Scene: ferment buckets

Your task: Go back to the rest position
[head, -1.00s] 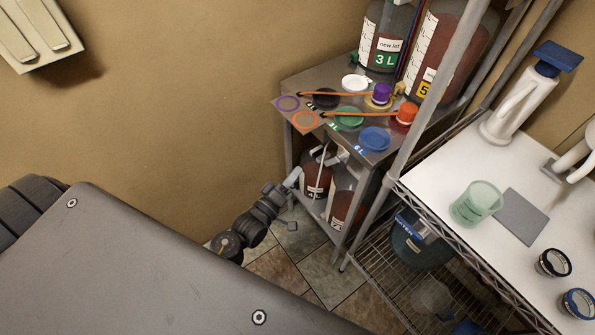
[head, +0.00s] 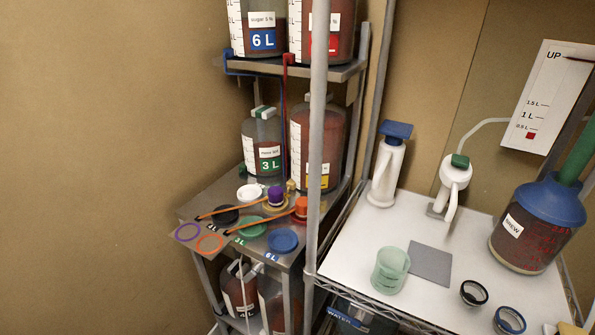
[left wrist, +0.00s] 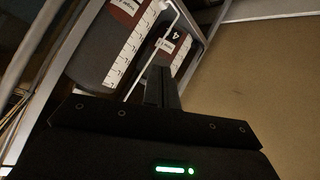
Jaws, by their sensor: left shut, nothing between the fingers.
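My left gripper (left wrist: 160,86) shows only in the left wrist view. Its dark fingers are together and empty. Beyond them are two bottles of dark red liquid with white scales, one (left wrist: 112,50) at the upper left and one marked 4 (left wrist: 165,48) nearer the middle. I cannot tell the exact gap between the fingers and the bottles. Neither gripper is in the head view. My right gripper shows nowhere.
A metal stand (head: 207,200) holds colored lids, tubes and bottles, with more bottles below. Right of it is a wire rack with a white top (head: 350,245), carrying a green cup (head: 390,270), white pumps and a brew bucket (head: 537,228). The wall at left is bare.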

